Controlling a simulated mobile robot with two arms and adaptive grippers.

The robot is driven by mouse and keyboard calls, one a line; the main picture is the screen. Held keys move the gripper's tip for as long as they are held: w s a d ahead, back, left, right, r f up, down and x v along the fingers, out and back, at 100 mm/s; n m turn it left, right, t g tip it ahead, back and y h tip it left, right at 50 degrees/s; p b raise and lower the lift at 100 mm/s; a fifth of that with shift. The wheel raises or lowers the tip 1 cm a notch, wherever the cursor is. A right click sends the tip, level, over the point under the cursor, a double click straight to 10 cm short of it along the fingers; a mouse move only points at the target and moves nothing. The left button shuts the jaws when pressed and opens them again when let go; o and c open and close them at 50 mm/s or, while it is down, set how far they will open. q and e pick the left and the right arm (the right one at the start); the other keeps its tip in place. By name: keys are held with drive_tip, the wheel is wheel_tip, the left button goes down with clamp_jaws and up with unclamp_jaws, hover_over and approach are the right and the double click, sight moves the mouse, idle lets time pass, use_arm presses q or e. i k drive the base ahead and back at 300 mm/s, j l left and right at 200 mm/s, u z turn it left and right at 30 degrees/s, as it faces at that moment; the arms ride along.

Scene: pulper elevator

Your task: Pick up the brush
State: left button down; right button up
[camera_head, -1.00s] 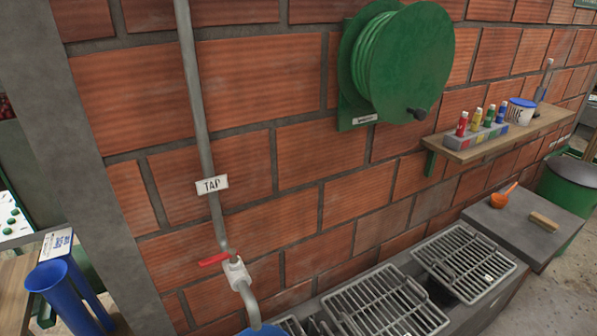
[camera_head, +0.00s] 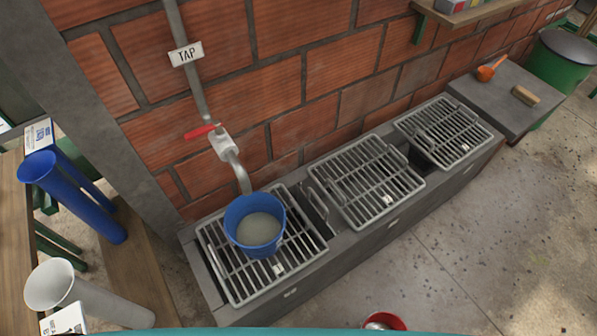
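A small tan block that looks like the brush (camera_head: 525,96) lies on the grey slab (camera_head: 490,98) at the upper right, near its front right edge. Its bristles cannot be made out at this size. Nothing touches it from above. Neither of my grippers shows in the head view.
An orange scoop (camera_head: 488,71) lies on the slab left of the brush. Metal grates (camera_head: 368,180) cover a grey trough (camera_head: 345,240) along the brick wall. A blue bucket (camera_head: 240,212) stands under the tap (camera_head: 221,143). The concrete floor (camera_head: 470,240) in front is mostly clear.

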sight(531, 100)
drive_tip(key=k+z, duration=0.15)
drive_tip(key=z, duration=3)
drive_tip(key=i+l, duration=0.15)
drive_tip(key=l, duration=0.15)
drive_tip(key=i+l+u, duration=0.1)
drive_tip(key=l, duration=0.25)
drive_tip(key=i+l, duration=0.4)
drive_tip(key=l, duration=0.25)
drive_tip(key=i+l+u, duration=0.1)
drive_tip(key=i+u, duration=0.25)
drive_tip(key=i, duration=0.2)
drive_tip(key=i+l+u, duration=0.25)
drive_tip(key=i+u, duration=0.15)
drive_tip(key=i+j+u, duration=0.25)
drive_tip(key=i+u, duration=0.25)
drive_tip(key=i, duration=0.25)
drive_tip(key=i+u, duration=0.45)
drive_tip(key=i, duration=0.3)
drive_tip(key=i+l+u, duration=0.35)
drive_tip(key=i+u, duration=0.15)
drive_tip(key=i, duration=0.25)
